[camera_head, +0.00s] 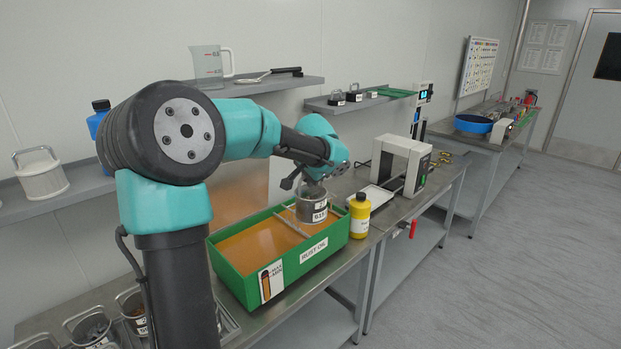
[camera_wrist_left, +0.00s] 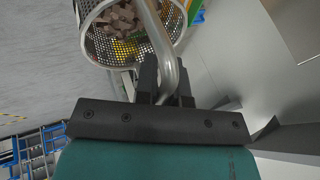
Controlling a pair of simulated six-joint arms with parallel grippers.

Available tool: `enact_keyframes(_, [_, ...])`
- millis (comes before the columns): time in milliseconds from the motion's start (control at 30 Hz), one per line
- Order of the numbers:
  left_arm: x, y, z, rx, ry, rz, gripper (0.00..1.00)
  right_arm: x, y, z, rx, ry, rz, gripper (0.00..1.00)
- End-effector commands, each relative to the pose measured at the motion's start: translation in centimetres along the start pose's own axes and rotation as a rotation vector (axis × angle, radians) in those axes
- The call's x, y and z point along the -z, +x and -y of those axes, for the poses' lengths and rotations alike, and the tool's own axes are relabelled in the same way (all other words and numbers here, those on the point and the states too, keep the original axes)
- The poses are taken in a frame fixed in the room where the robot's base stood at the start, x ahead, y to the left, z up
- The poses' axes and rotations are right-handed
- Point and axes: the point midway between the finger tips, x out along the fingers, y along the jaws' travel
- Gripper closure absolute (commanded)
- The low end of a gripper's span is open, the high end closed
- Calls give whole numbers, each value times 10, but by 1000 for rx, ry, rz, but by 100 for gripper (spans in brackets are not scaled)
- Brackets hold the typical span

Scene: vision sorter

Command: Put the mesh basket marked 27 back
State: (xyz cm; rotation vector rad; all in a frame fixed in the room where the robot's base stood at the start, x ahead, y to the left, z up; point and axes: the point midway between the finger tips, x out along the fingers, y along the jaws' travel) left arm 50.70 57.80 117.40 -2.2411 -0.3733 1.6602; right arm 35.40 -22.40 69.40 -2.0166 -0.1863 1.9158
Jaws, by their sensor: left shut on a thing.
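A metal mesh basket (camera_head: 311,207) with a white label hangs from my left gripper (camera_head: 312,183) at the far right end of the green rust oil tray (camera_head: 232,275). The label's number is too small to read surely. In the left wrist view, my left gripper (camera_wrist_left: 166,84) is shut on the basket's bent metal handle (camera_wrist_left: 157,35). The perforated basket (camera_wrist_left: 97,48) holds brown, gear-like metal parts. Whether its bottom clears the tray's rim is hard to tell. My right gripper is not in view.
A yellow bottle (camera_head: 360,217) stands close right of the tray. A grey and white frame device (camera_head: 402,162) stands beyond it. Several baskets with parts (camera_head: 90,328) sit at the lower left. Small dark-handled containers (camera_head: 354,95) stand on the wall shelf.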

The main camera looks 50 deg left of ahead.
Motion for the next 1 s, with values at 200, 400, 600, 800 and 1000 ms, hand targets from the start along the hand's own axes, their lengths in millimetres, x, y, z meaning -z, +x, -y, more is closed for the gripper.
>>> enact_keyframes(200, [0, -1, 1, 1, -1, -2, 100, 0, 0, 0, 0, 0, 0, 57])
enact_keyframes(400, [2, 0, -5, 1, -4, 0, 100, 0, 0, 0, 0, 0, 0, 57])
enact_keyframes(600, [6, 5, -40, 8, -25, 13, 100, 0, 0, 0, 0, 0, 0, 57])
enact_keyframes(800, [10, 10, -108, 25, -79, 40, 100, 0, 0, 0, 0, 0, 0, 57])
enact_keyframes(1000, [3, 10, -186, 48, -150, 74, 100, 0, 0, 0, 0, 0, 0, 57])
